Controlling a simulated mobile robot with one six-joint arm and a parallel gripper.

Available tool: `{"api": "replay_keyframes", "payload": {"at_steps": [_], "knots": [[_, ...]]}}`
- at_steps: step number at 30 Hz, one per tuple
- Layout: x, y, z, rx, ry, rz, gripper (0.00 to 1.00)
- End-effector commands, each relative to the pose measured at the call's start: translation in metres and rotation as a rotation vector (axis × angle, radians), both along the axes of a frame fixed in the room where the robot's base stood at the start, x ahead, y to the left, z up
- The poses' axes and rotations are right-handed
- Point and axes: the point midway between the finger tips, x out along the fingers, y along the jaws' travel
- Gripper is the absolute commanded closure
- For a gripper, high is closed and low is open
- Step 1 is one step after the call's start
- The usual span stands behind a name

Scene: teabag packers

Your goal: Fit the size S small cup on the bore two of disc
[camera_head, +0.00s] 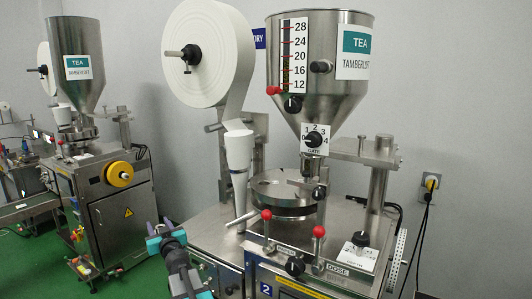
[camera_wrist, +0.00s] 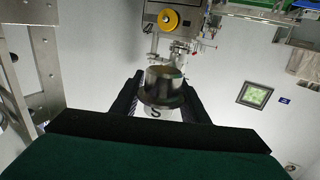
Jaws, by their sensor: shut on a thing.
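My gripper (camera_wrist: 161,98) is shut on a small steel cup (camera_wrist: 163,84) with a flared rim, in the wrist view. A dark letter S shows just below the cup, between the two black fingers. In the head view my gripper (camera_head: 166,236) is at the bottom, left of the machine and apart from it. The cup is not clear there. The round steel disc (camera_head: 272,190) lies on the machine's top under the hopper. Its bores are too small and partly hidden, so I cannot tell bore two.
The steel hopper (camera_head: 318,70) overhangs the disc. A paper roll (camera_head: 212,52) and white forming tube (camera_head: 239,152) stand left of it. Red-knobbed levers (camera_head: 267,216) rise at the front. A second machine (camera_head: 100,190) stands at left; green floor lies between.

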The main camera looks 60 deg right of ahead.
Motion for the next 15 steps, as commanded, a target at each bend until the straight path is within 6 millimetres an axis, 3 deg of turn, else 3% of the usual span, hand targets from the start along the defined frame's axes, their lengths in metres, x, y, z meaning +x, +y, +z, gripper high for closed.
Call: {"api": "replay_keyframes", "payload": {"at_steps": [3, 15], "knots": [[-0.015, -0.043, 0.021, 0.000, -0.005, -0.110, 0.83], [-0.086, -0.164, 0.088, 0.008, -0.012, -0.433, 0.83]]}}
